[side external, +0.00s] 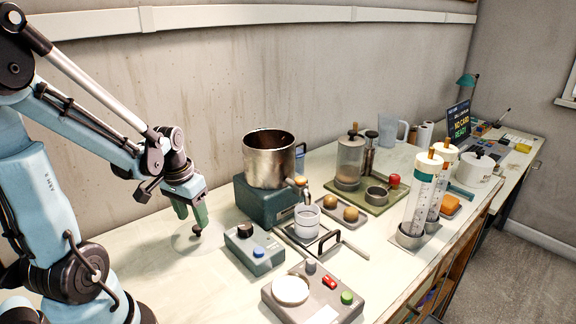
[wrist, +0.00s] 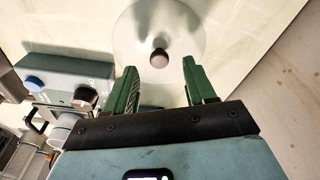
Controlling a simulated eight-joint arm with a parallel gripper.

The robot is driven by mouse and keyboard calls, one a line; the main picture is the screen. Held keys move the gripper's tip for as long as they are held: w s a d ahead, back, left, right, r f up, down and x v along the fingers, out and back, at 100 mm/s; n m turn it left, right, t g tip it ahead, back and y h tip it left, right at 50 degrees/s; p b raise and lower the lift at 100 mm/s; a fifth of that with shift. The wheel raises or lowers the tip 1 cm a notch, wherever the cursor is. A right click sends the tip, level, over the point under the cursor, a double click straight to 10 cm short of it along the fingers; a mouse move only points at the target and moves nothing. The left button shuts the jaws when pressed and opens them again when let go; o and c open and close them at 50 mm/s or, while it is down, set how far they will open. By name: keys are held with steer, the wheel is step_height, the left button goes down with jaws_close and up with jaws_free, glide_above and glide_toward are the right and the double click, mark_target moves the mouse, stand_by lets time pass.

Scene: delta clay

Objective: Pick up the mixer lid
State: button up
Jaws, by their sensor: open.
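The mixer lid looks to be a clear round disc (side external: 186,243) with a dark knob, lying flat on the table at the left. In the wrist view the disc (wrist: 185,35) is at the top, with its knob (wrist: 159,58) in line with the gap between the fingertips. My gripper (side external: 190,213) points down over the lid with its green fingers apart. In the wrist view my gripper (wrist: 159,68) is open and empty. I cannot tell whether the fingertips reach down beside the knob.
A teal control box (side external: 254,250) with knobs stands close right of the lid. Behind it a steel pot (side external: 270,160) sits on a teal base (side external: 262,200). A grey button panel (side external: 318,295) is at the front. The bare wall is behind; table left of the lid is clear.

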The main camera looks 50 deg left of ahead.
mark_target(197, 227)
steer(key=shift+w+f, duration=0.15)
steer(key=shift+f, duration=0.65)
steer(key=shift+w+f, duration=0.1)
steer(key=shift+f, duration=0.7)
jaws_close()
steer(key=shift+r, duration=0.15)
